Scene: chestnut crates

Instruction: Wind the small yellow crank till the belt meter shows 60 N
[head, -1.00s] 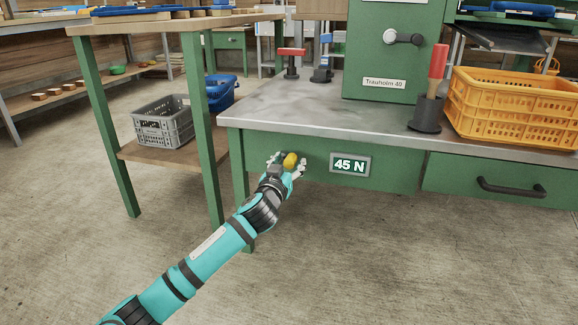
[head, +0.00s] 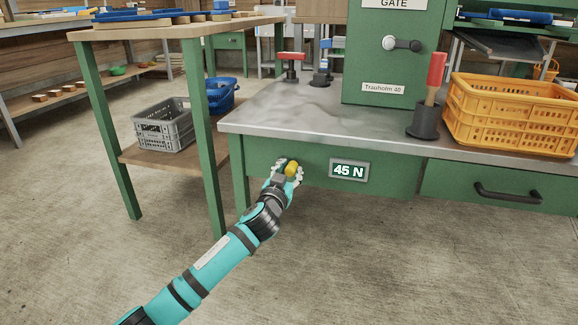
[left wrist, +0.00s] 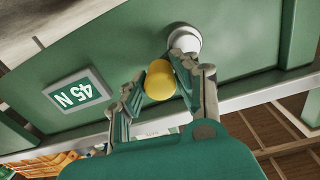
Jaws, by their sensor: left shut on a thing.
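The small yellow crank (head: 292,168) sits on the green front panel under the bench top. Its yellow knob also shows in the left wrist view (left wrist: 160,80), beside a pale round hub (left wrist: 185,40) on the panel. My left gripper (head: 287,174) is shut on the knob, with one finger on each side of it in the left wrist view (left wrist: 158,92). The crank's arm is mostly hidden by my fingers. The belt meter (head: 349,171) is right of the crank and reads 45 N; it also shows in the left wrist view (left wrist: 77,96). My right gripper is not in view.
A metal bench top (head: 320,125) lies above the crank. A drawer with a dark handle (head: 508,193) is at the right. An orange crate (head: 515,115) and a red-handled tool in a dark holder (head: 424,122) stand on top. A green-legged table (head: 100,140) stands close at left.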

